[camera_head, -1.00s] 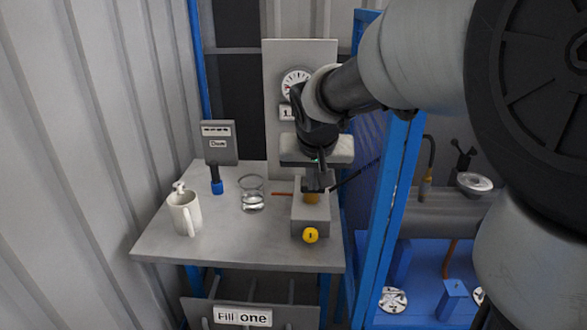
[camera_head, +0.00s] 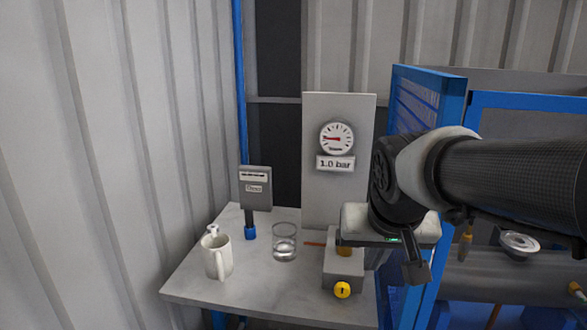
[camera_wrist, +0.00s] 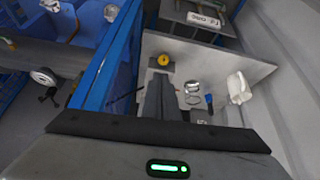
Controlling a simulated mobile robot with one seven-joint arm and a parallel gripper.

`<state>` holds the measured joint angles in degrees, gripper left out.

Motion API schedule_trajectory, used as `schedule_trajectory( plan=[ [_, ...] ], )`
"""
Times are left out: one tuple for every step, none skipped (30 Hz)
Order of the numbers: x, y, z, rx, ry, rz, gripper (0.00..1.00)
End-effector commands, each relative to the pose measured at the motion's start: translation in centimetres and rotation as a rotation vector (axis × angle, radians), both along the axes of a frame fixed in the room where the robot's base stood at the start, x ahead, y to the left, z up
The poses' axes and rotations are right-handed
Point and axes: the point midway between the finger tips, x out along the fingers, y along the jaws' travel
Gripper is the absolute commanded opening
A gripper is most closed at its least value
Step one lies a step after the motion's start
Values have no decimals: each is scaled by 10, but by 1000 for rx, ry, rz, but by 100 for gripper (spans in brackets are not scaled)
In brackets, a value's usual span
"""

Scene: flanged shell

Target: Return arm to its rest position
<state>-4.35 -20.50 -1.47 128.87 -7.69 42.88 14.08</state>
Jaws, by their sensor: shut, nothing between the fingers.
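My gripper (camera_head: 415,272) is raised at the right of the table in the head view, in front of the blue frame, empty. Its closed fingers (camera_wrist: 158,103) point down over the table in the wrist view. The arm reaches in from the right and covers part of the grey block (camera_head: 343,268) with the yellow knob (camera_head: 342,290). The knob also shows beyond the fingertips in the wrist view (camera_wrist: 162,60). No object is between the fingers.
A panel with a gauge (camera_head: 337,139) reading "1.0 bar" stands behind. A blue frame (camera_head: 425,95) rises close at the right.

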Motion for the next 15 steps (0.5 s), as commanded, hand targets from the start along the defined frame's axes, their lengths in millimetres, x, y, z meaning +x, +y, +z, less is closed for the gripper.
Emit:
schedule_trajectory(
  plan=[
    [-21, -1, 2, 0, -2, 13, 0],
    [-31, -1, 2, 2, 0, 22, 0],
    [-45, -2, 1, 1, 4, 34, 0],
    [-54, -1, 0, 1, 6, 43, 0],
    [-62, -1, -1, 1, 7, 51, 0],
    [-73, 0, -3, 0, 10, 64, 0],
    [-81, 0, -4, 1, 10, 70, 0],
    [-88, 1, -5, 1, 11, 79, 0],
    [-98, 1, -7, 0, 13, 89, 0],
    [-105, 2, -9, 0, 14, 98, 0],
    [-112, 3, -11, 1, 15, 104, 0],
    [-121, 3, -14, 0, 16, 115, 0],
    [-127, 4, -16, 0, 16, 122, 0],
    [-125, 4, 2, -1, 19, 123, 0],
    [-124, 4, 12, 0, 21, 123, 0]
  ],
)
